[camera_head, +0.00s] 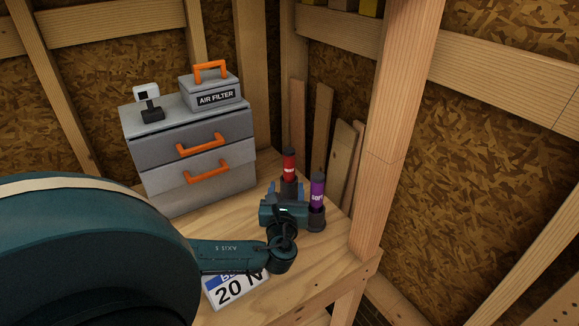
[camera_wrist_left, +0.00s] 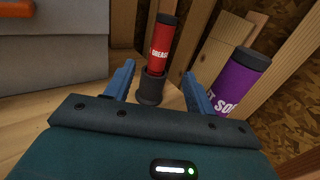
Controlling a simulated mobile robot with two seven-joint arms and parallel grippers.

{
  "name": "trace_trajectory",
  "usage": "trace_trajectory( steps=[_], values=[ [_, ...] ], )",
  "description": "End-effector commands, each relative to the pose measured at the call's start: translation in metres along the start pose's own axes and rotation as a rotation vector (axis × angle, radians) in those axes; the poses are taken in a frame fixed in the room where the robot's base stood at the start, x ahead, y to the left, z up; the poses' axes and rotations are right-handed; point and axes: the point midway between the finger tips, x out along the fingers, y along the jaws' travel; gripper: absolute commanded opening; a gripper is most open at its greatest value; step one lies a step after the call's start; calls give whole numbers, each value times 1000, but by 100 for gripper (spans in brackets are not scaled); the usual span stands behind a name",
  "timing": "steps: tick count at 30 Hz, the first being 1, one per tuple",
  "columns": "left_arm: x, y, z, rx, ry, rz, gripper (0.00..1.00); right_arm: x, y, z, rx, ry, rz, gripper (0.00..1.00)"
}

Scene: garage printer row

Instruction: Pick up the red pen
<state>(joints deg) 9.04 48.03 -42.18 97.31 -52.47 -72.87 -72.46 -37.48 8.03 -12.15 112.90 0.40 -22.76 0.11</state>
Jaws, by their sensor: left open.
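The red pen (camera_head: 289,167) is a red cylinder with a dark cap and white lettering. It stands upright in a dark round holder on the wooden bench, and it also shows in the left wrist view (camera_wrist_left: 162,42). My left gripper (camera_head: 287,188) is open, its blue fingers pointing toward the pen. In the left wrist view the fingers (camera_wrist_left: 158,72) appear one on each side of the pen and its holder, with gaps on both sides. I cannot tell whether the pen is between the fingertips or just beyond them. My right gripper is not in view.
A purple cylinder (camera_head: 317,191) stands in a dark holder close to the right. A grey drawer unit (camera_head: 155,181) with orange handles is at the left, bearing a grey air filter box (camera_head: 212,88) and a small device (camera_head: 148,97). A wooden post (camera_head: 396,120) rises at the right.

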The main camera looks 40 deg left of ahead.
Motion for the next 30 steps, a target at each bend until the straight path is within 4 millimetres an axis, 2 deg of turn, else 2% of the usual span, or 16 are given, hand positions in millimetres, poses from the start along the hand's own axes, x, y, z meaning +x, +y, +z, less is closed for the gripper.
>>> trace_trajectory(
  steps=[4, 9, 16, 24, 30],
  values=[
    [31, 1, -5, -2, -7, 4, 55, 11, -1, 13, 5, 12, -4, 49],
    [58, 1, -3, -1, -6, 3, 55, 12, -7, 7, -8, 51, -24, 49],
    [76, 1, -2, -1, -4, 2, 55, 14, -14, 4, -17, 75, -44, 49],
    [114, 1, -3, -1, -4, 3, 55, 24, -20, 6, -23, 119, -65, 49],
    [122, 1, 0, 0, -1, 1, 55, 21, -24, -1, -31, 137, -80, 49]
  ],
)
